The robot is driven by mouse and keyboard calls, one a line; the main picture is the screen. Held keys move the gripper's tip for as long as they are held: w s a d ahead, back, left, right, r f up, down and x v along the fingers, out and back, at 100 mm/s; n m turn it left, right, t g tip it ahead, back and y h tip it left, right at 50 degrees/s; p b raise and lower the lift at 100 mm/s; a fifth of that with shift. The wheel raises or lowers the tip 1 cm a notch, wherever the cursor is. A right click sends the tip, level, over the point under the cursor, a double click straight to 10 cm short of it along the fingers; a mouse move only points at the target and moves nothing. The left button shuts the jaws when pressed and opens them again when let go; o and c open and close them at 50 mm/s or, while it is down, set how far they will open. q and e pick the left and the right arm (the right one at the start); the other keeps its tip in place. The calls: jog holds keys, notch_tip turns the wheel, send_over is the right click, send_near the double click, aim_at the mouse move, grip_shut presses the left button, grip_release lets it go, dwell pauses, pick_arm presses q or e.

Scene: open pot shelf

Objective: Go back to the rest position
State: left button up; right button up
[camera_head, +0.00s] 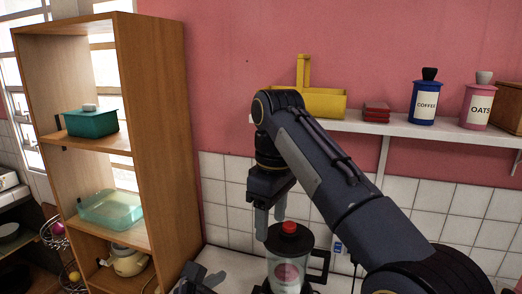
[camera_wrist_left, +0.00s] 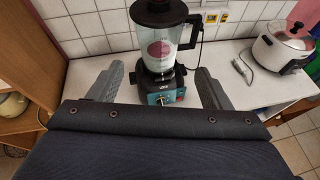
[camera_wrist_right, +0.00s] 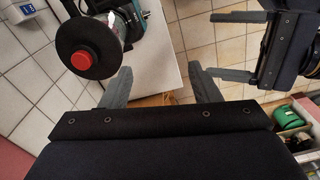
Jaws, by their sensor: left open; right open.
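My right arm reaches in from the right in the head view. Its gripper (camera_head: 270,222) points down, open and empty, over the counter by the blender. In the right wrist view the right fingers (camera_wrist_right: 162,88) stand apart with nothing between them. My left gripper (camera_head: 205,280) shows only partly at the bottom of the head view. In the left wrist view its fingers (camera_wrist_left: 158,86) are spread and empty, with the blender beyond them. It also shows at the right of the right wrist view (camera_wrist_right: 235,46), apart from the right gripper.
A blender (camera_head: 287,273) with a red-topped lid stands on the counter. A wooden shelf unit (camera_head: 165,150) at left holds a teal pot (camera_head: 92,124), a glass dish (camera_head: 112,210) and a yellow kettle (camera_head: 128,263). A white wall shelf (camera_head: 400,128) bears canisters. A white cooker (camera_wrist_left: 282,47) stands on the counter.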

jog(key=s+d+f+m+t+y+b, duration=0.1)
jog(key=s+d+f+m+y, duration=0.2)
jog(key=d, duration=0.6)
jog(key=s+d+f+m+t+y+b, duration=0.1)
jog(key=s+d+f+m, duration=0.35)
jog(key=d, duration=0.45)
pick_arm(q)
jog(key=s+a+f+m+g+y+b, duration=0.1)
jog(key=s+a+f+m+g, duration=0.2)
jog(key=s+a+f+m, duration=0.4)
jog(key=s+a+f+m+g+y+b, duration=0.1)
jog(key=s+a+f+m+g, duration=0.2)
jog(key=m, duration=1.7)
jog(key=s+a+f, duration=0.4)
jog(key=s+a, duration=0.1)
jog(key=shift+a+f+m+y, duration=0.2)
jog(key=shift+a+m+y, duration=0.1)
jog(key=shift+y, duration=0.1)
pick_arm(e)
jog(key=s+d+f+m+t, duration=0.1)
jog(key=s+f+m+t, duration=0.2)
jog(key=s+f, duration=1.3)
jog(key=f+m, duration=0.1)
jog(key=m, duration=0.2)
jog(key=shift+t+h, duration=0.3)
jog(key=shift+f, duration=0.1)
